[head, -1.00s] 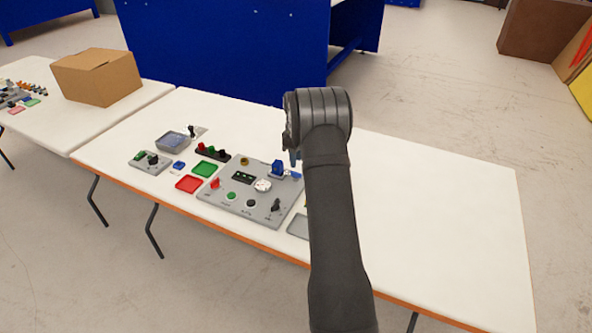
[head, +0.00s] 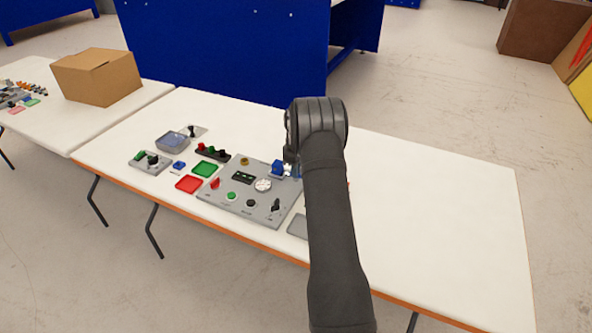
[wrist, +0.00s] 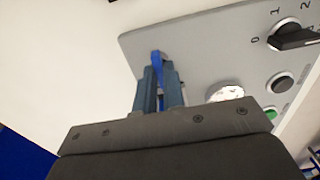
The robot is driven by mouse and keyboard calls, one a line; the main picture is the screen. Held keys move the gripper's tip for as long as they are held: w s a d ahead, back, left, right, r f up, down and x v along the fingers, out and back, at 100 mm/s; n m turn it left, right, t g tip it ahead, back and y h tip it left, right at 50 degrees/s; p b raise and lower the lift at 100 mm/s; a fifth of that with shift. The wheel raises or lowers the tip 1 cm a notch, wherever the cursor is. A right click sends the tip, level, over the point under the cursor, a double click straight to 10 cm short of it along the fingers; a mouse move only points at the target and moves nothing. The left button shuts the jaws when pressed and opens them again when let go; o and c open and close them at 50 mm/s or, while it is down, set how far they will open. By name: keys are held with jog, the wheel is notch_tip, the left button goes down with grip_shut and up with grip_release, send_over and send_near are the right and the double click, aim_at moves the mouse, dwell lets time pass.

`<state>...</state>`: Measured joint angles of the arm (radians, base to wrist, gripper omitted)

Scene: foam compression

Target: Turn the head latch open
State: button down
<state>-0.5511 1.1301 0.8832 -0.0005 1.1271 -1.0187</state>
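A grey panel (head: 250,205) with knobs and buttons lies on the white table. A blue part (head: 277,167), which looks like the head latch, stands at the panel's far right corner. My gripper (head: 294,168) is beside it, pointing down and mostly hidden by my arm in the head view. In the wrist view, a narrow blue lever (wrist: 158,62) rises between the two blue-grey fingertips of my gripper (wrist: 160,80), near the grey panel's edge (wrist: 195,50). I cannot tell whether the fingers press on the lever or only stand around it.
A white round dial (wrist: 225,92) and a black rotary knob (wrist: 290,36) sit on the panel. Red (head: 189,184) and green (head: 206,169) trays lie to the left. The table's right side (head: 440,220) is clear.

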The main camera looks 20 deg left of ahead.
jog(key=shift+m, duration=0.4)
jog(key=m, duration=0.3)
jog(key=shift+m, duration=0.3)
jog(key=m, duration=0.4)
jog(key=shift+m, duration=0.3)
jog(key=m, duration=0.8)
jog(key=shift+m, duration=0.6)
jog(key=c, duration=1.5)
grip_release()
